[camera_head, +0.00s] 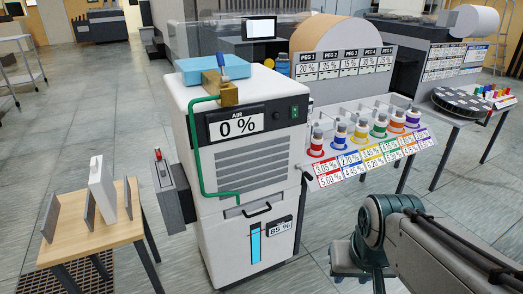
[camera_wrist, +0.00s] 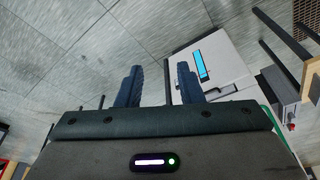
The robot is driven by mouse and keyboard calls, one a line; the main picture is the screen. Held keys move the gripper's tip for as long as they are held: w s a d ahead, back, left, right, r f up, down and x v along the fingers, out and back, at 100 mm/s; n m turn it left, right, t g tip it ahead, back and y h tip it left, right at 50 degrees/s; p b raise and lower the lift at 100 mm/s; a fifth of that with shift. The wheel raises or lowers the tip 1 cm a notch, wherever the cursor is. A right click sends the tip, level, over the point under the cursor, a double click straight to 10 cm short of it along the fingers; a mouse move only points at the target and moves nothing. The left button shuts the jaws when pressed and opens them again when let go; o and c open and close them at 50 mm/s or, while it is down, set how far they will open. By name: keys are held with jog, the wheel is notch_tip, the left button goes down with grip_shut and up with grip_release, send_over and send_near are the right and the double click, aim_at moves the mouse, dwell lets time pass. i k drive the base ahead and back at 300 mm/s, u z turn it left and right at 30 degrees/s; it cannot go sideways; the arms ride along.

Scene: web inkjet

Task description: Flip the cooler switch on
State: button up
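The white cooler cabinet (camera_head: 195,130) stands in the middle of the head view, its AIR display reading 0 %. A small green rocker switch (camera_head: 295,111) sits at the right of its front panel, beside a black knob (camera_head: 276,115). A grey side box (camera_head: 172,197) on its left carries a red-marked lever (camera_head: 161,168). No label shows which is the cooler switch, and the lever's position is unclear. My gripper (camera_wrist: 160,67) is open and empty in the wrist view, apart from the cabinet, whose blue level gauge (camera_wrist: 201,66) shows beyond the fingers.
A brass valve with a blue handle (camera_head: 228,70) and a green pipe (camera_head: 192,150) are on the cabinet. A wooden table (camera_head: 95,240) with upright plates stands left. A rack of coloured ink bottles (camera_head: 360,135) stands right. Grey floor (camera_head: 310,240) is clear before the cabinet.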

aim_at(294, 110)
jog(key=z, duration=0.25)
jog(key=i, duration=1.2)
jog(key=u, duration=0.65)
